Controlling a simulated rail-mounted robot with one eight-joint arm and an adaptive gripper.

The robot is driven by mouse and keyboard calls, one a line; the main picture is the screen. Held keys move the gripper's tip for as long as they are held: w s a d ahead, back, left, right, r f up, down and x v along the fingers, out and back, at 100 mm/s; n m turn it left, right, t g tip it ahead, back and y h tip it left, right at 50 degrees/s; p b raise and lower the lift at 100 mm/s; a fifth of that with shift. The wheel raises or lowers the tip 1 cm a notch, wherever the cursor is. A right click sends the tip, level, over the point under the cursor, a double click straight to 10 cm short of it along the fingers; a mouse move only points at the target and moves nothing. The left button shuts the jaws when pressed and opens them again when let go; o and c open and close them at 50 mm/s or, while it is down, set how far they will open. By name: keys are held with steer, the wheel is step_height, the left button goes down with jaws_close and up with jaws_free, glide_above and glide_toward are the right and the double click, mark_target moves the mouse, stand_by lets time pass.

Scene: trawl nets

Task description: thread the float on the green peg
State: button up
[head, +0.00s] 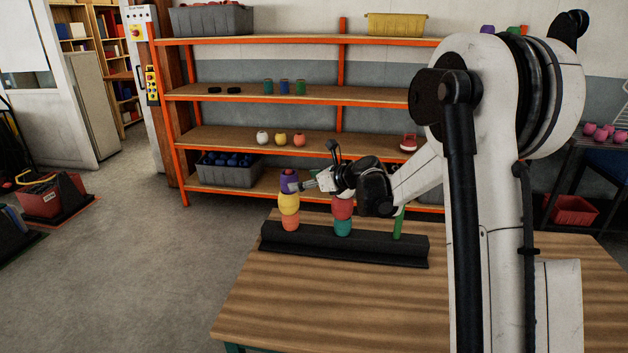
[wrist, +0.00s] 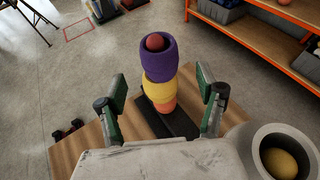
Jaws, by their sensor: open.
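The green peg (head: 399,224) stands bare at the right end of the black rack (head: 345,247). The rack's left peg carries a stack of an orange, a yellow (head: 289,203) and a purple float (head: 288,176), purple on top. A red peg tip (wrist: 154,42) shows inside the purple float (wrist: 152,66). The middle peg carries a teal float (head: 343,228) under a red one (head: 342,208); my wrist covers what is above. My gripper (head: 303,185) is open beside the purple float. In the wrist view its fingers (wrist: 163,98) stand apart on either side of the stack, holding nothing.
A grey ring with a yellow round tip (wrist: 279,163) is close at the lower right of the wrist view. The rack stands on a wooden table (head: 300,310), clear in front. Orange-framed shelves (head: 330,137) behind hold small floats and bins.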

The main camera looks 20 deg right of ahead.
mark_target(294, 181)
steer(key=x, duration=0.8)
steer(key=c, duration=1.4)
